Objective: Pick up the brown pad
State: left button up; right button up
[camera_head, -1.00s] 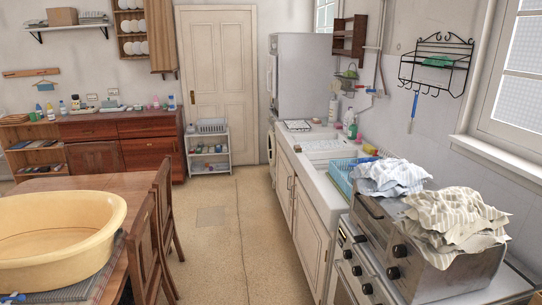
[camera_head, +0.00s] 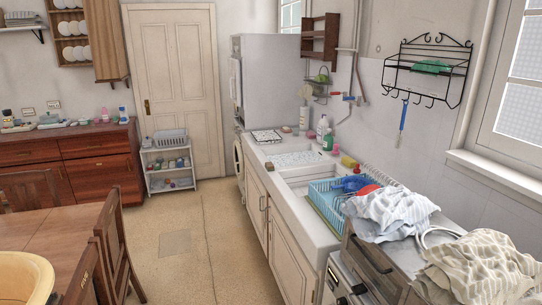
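I cannot make out a brown pad for certain in the head view. Small items stand on the wooden dresser (camera_head: 95,175), on the white shelf rack (camera_head: 170,182) and around the sink counter (camera_head: 310,208), but most are too small to tell apart. A yellow sponge-like block (camera_head: 348,162) lies at the back of the counter by the wall. Neither of my grippers is in view.
A blue dish rack (camera_head: 325,200) sits on the counter, with cloths (camera_head: 395,212) on the appliance nearer me. A table with a yellow basin (camera_head: 25,278) and chairs (camera_head: 115,245) stand at left. The floor (camera_head: 205,240) between is clear.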

aim_at(270, 167)
jog(key=i+j+z, duration=0.25)
jog(key=i+j, duration=0.2)
jog(key=i, duration=0.25)
jog(key=i+j+z, duration=0.25)
jog(key=i+j, duration=0.3)
jog(key=i, duration=0.15)
jog(key=i+j+z, duration=0.2)
jog(key=i+j, duration=0.45)
jog(key=i+j+z, duration=0.25)
jog(key=i+j, duration=0.3)
jog(key=j, duration=0.3)
